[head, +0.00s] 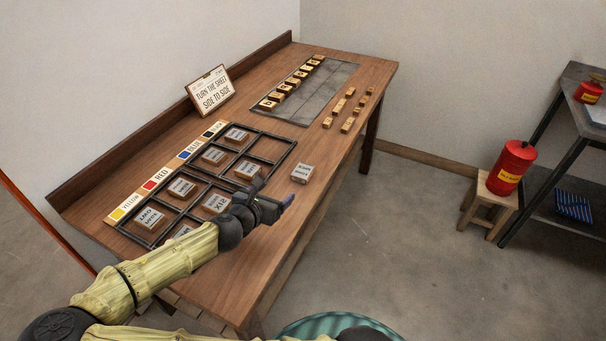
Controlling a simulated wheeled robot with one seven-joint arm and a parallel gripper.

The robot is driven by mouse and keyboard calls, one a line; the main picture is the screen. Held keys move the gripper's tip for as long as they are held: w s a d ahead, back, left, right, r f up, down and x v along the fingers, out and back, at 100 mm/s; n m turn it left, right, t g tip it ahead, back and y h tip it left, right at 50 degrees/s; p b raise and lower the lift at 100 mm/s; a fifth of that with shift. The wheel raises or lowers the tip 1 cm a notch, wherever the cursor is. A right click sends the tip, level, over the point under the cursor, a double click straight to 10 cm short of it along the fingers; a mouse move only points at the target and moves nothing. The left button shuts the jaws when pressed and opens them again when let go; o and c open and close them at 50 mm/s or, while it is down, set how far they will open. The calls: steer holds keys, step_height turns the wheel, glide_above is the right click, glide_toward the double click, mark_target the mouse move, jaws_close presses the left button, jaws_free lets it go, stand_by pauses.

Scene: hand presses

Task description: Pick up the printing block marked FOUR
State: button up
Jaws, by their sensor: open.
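Several grey-topped printing blocks lie in a black rack (290,148) on the wooden table. Their lettering is turned and small; one block (216,203) seems to read SIX, and I cannot tell for sure which is marked FOUR. A single printing block (302,172) lies on bare table just right of the rack, its label not clearly readable. My gripper (284,200) is over the table's front part, just below and left of that loose block. It is open, with nothing seen between its fingers. My wrist hides part of the rack's near edge.
A colour strip (170,171) runs behind the rack, with a sign (210,89) beyond it. A grey tray (321,90) holds a row of small wooden letter pieces; more lie loose beside it. A red can (512,166) stands on a stool right of the table.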

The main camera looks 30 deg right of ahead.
steer(key=shift+d, duration=0.1)
glide_toward(300, 174)
steer(key=x, duration=0.4)
steer(key=shift+w+d, duration=0.2)
steer(key=shift+w, duration=0.25)
steer(key=x, duration=0.5)
steer(key=shift+s+d+f, duration=0.15)
steer(key=shift+s+f, duration=0.05)
steer(key=shift+f, duration=0.05)
steer(key=shift+c, duration=0.5)
steer(key=c, duration=1)
